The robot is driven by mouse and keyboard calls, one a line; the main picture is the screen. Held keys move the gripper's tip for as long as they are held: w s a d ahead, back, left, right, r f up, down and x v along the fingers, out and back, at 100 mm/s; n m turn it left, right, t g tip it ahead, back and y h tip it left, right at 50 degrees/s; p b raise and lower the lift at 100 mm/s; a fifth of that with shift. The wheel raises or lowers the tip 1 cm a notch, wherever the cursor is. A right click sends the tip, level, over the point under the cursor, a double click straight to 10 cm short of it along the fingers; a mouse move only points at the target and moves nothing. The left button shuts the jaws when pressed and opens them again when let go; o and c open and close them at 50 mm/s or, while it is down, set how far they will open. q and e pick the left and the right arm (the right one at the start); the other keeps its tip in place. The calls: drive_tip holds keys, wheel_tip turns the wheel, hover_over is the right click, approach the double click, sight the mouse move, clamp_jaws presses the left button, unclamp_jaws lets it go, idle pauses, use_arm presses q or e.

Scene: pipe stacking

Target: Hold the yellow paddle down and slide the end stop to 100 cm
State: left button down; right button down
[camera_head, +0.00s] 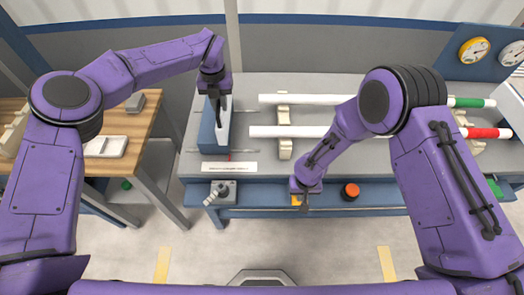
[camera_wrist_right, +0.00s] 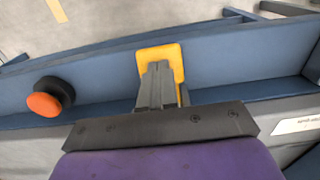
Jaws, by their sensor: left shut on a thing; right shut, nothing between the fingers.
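The yellow paddle (camera_head: 296,200) is on the blue front beam of the bench. In the right wrist view the paddle (camera_wrist_right: 174,58) lies under the tips of my right gripper (camera_wrist_right: 160,72). My right gripper (camera_head: 305,206) is shut with nothing between its fingers and appears to press on the paddle; firm contact cannot be told. The end stop (camera_head: 208,134) is a blue block at the left of the bench top. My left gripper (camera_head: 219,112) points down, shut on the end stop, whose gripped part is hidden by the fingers. A white scale strip (camera_head: 229,168) lies in front of it.
Two white pipes (camera_head: 300,99), (camera_head: 290,132) lie on cream supports, with green and red right ends. An orange-red button (camera_head: 350,191) sits right of the paddle and a grey lever fitting (camera_head: 221,190) left. A wooden table (camera_head: 125,125) stands at left.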

drive_tip(key=shift+s+f, duration=0.1)
use_arm(q)
drive_tip(key=shift+d, duration=2.4)
use_arm(e)
drive_tip(key=shift+r, duration=2.05)
use_arm(q)
drive_tip(key=c, duration=1.1)
unclamp_jaws()
drive_tip(key=shift+c, duration=0.2)
drive_tip(key=o, duration=0.3)
drive_tip(key=shift+w+f, duration=0.1)
drive_tip(key=shift+w, duration=0.1)
use_arm(e)
drive_tip(key=shift+w, duration=0.25)
drive_tip(key=shift+s, duration=0.1)
use_arm(q)
wheel_tip(320, 180, up, 7)
use_arm(e)
wheel_tip(320, 180, up, 10)
